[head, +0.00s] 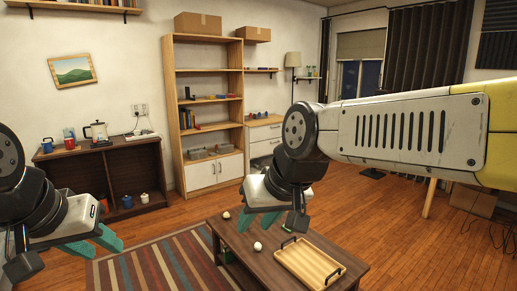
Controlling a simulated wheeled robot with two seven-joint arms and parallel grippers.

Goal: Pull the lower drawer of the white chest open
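The white chest (262,136) stands against the back wall, right of the tall bookcase, with a wooden top. Its drawer fronts look shut, and my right arm hides its right part. The lower drawer (260,150) shows only in part. My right gripper (259,220) has teal fingers spread apart, empty, above the near coffee table and well short of the chest. My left gripper (98,243) is at the lower left over the striped rug, its teal fingers apart and empty, far from the chest.
A coffee table (290,238) with a wooden tray (308,262) and small white balls stands between me and the chest. A dark sideboard (105,175) with mugs is at left. The tall bookcase (205,110) adjoins the chest. Wooden floor is open behind the coffee table.

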